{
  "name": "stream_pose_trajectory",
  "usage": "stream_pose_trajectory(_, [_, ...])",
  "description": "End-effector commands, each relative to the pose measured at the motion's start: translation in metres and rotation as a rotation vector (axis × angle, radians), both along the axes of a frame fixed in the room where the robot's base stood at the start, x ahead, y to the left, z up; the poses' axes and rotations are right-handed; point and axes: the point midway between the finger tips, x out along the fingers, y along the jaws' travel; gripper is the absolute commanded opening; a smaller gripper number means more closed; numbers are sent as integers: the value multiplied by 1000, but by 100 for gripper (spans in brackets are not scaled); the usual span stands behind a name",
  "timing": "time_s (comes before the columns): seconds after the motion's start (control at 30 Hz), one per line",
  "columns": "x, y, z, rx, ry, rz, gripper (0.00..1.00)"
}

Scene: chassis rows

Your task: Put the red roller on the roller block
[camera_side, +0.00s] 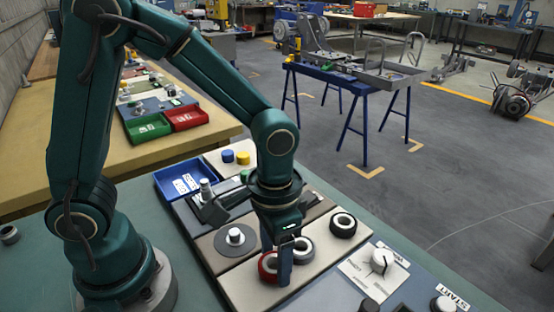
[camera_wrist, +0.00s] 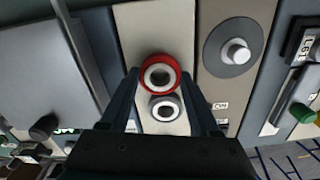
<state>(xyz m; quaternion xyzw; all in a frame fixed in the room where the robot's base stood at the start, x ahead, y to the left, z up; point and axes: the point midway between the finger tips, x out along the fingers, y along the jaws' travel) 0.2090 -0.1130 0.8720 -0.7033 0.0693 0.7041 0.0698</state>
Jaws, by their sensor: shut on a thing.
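The red roller (camera_side: 267,266) is a red ring with a pale inside and an open centre. It shows near the pale board in the side view and between my fingertips in the wrist view (camera_wrist: 145,87). My gripper (camera_side: 285,278) points down and is shut on it; a finger hides part of the roller in the side view. I cannot tell whether the roller touches the board. No part is labelled as the roller block. A round grey base with a white peg (camera_side: 235,237) and a dark block with an upright post (camera_side: 209,209) stand on the fixture.
A dark and white roller (camera_side: 302,250) is close beside the red one, and another (camera_side: 343,225) lies to the right. A blue bin (camera_side: 182,181) and blue and yellow caps (camera_side: 243,158) are at the back. A control panel with a white knob (camera_side: 382,262) is at the right.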

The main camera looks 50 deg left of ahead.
Motion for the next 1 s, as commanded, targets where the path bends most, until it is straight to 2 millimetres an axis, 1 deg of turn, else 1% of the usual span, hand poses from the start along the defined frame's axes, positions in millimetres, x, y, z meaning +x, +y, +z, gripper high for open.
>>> stream_pose_trajectory(0.23, [0,0,-3,0,1,0,9])
stream_pose_trajectory(0.27, [0,0,-3,0,1,0,66])
stream_pose_trajectory(0.3, [0,0,-3,0,0,0,82])
stream_pose_trajectory(0.33, [0,0,-3,0,0,0,93])
stream_pose_trajectory(0.63, [0,0,-2,0,0,0,93])
stream_pose_trajectory(0.73, [1,0,2,0,-2,0,93])
stream_pose_trajectory(0.87, [2,0,16,-2,-7,0,93])
stream_pose_trajectory(1.0, [2,-1,43,-3,-10,0,93])
